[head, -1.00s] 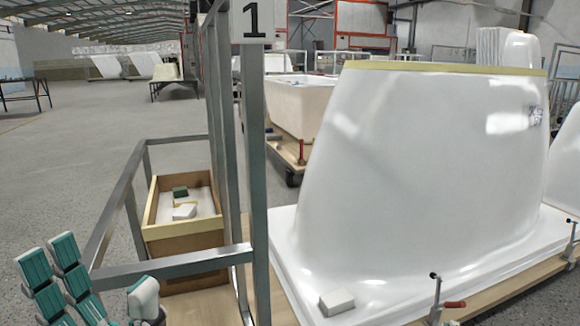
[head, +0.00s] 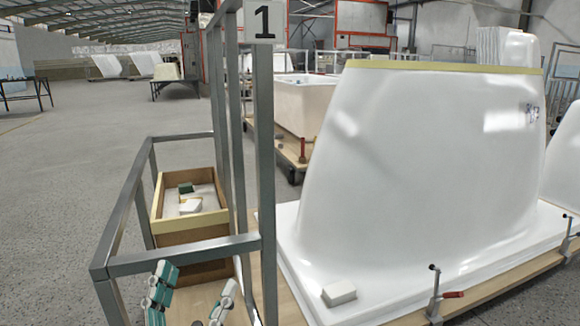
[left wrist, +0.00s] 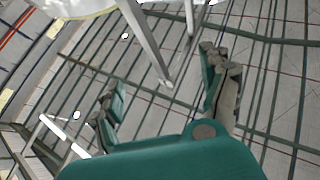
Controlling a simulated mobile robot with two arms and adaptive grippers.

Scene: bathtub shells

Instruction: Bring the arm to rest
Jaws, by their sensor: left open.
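My left gripper (head: 190,298) is at the bottom of the head view, in front of the metal frame's lower crossbar. Its teal and grey fingers are spread apart with nothing between them. In the left wrist view the same open fingers (left wrist: 165,105) show, with grey bars and a lined surface beyond them. My right gripper is not in view.
A metal frame (head: 262,150) with a "1" sign stands close by the left gripper. Behind its bars is a wooden box (head: 195,222) with small blocks inside. A large white tub shell (head: 420,160) fills the right, with a white block (head: 339,292) on its rim. Open floor (head: 60,180) lies left.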

